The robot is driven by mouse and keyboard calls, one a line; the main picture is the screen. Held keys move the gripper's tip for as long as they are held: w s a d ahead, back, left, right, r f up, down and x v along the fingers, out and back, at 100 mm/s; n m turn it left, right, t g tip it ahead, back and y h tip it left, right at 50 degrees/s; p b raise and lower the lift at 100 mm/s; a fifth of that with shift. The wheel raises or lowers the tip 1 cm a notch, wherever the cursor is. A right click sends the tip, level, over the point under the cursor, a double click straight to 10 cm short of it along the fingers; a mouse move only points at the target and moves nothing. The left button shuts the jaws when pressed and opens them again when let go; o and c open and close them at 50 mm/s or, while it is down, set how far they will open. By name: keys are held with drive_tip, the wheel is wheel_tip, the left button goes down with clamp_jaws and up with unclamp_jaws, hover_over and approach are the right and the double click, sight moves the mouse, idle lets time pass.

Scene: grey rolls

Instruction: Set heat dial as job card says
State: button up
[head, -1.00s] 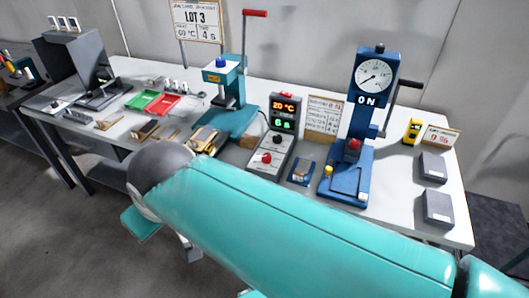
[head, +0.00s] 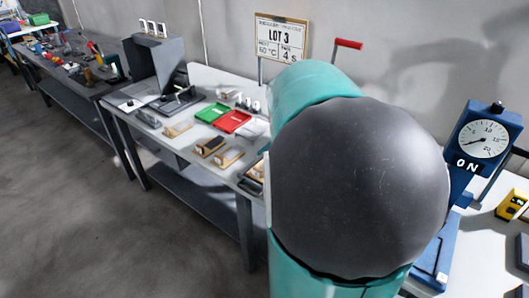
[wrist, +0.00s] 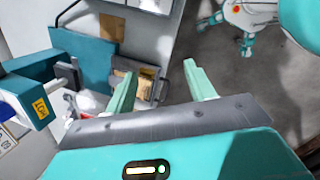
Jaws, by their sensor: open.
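The job card (head: 281,38) headed LOT 3 stands at the back of the bench in the head view. It appears to read 60 °C and 4 s; the small print is blurred. The control box with the heat dial is hidden in the head view, where my arm fills the middle, and I cannot make it out in the wrist view. My gripper (wrist: 160,72) is open and empty in the wrist view, its two pale green fingers apart over the bench edge. No dial is seen between them.
The teal press (wrist: 40,92) with a yellow label is close at the left of the wrist view. A blue press (head: 470,150) with a gauge stands at the right. Green (head: 213,112) and red (head: 232,121) trays lie on the bench. Open floor lies left.

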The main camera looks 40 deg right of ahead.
drive_tip(key=s+d+f+n+y, duration=0.3)
drive_tip(key=s+d+f+n, duration=0.1)
drive_tip(key=s+d, duration=0.65)
drive_tip(key=f, duration=0.9)
drive_tip(key=w+f, duration=0.1)
drive_tip(key=f, duration=0.4)
drive_tip(key=shift+d, duration=0.1)
drive_tip(key=c, duration=1)
